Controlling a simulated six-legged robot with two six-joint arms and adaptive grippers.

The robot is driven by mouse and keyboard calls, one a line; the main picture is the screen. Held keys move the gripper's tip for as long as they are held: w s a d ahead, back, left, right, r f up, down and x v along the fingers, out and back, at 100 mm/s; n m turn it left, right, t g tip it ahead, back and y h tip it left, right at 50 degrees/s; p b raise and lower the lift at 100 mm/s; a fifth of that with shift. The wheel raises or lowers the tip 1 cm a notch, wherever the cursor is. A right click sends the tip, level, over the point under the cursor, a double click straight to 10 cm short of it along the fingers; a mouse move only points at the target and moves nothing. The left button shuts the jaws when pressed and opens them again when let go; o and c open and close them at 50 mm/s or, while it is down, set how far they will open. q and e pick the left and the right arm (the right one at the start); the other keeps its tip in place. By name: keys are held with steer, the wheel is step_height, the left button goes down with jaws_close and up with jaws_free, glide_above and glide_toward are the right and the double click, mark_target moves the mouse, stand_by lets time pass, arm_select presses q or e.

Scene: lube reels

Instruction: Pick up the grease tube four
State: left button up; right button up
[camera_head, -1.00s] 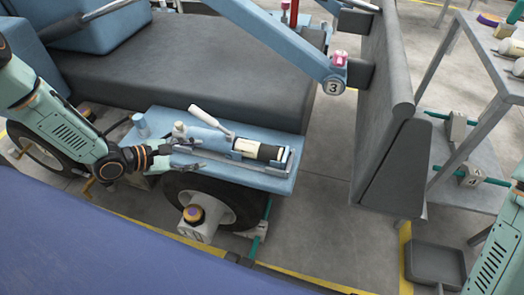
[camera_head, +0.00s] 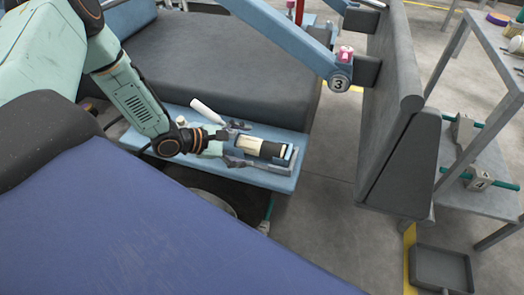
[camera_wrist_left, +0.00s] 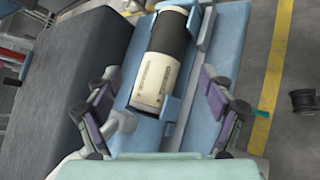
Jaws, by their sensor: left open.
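A cream tube with a black end (camera_head: 262,148), which looks like the grease tube, lies in a blue cradle on a light blue ledge (camera_head: 275,183). No number on it is legible. In the left wrist view the tube (camera_wrist_left: 158,75) runs up the middle, with its cream end nearest me. My left gripper (camera_head: 238,146) is open at the cream end. In the wrist view its fingers (camera_wrist_left: 160,112) stand apart, one each side of the tube's line, and nothing is held. My right gripper is not in view.
A white handle (camera_head: 208,111) sticks up behind my left gripper. A dark grey padded seat (camera_head: 215,75) rises behind the ledge, with a blue arm marked 3 (camera_head: 338,82) above it. A grey table (camera_head: 490,150) and grey tray (camera_head: 440,268) are at the right.

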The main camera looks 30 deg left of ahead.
mark_target(256, 148)
arm_select(q)
steer(key=b+x, duration=0.2)
steer(key=x, duration=0.1)
steer(key=shift+s+d+f, duration=0.2)
steer(key=shift+w+d+f+b, duration=0.2)
steer(key=shift+w+b, duration=0.1)
steer(key=shift+w, duration=0.1)
steer(key=shift+r, duration=0.1)
steer(key=c, duration=1.3)
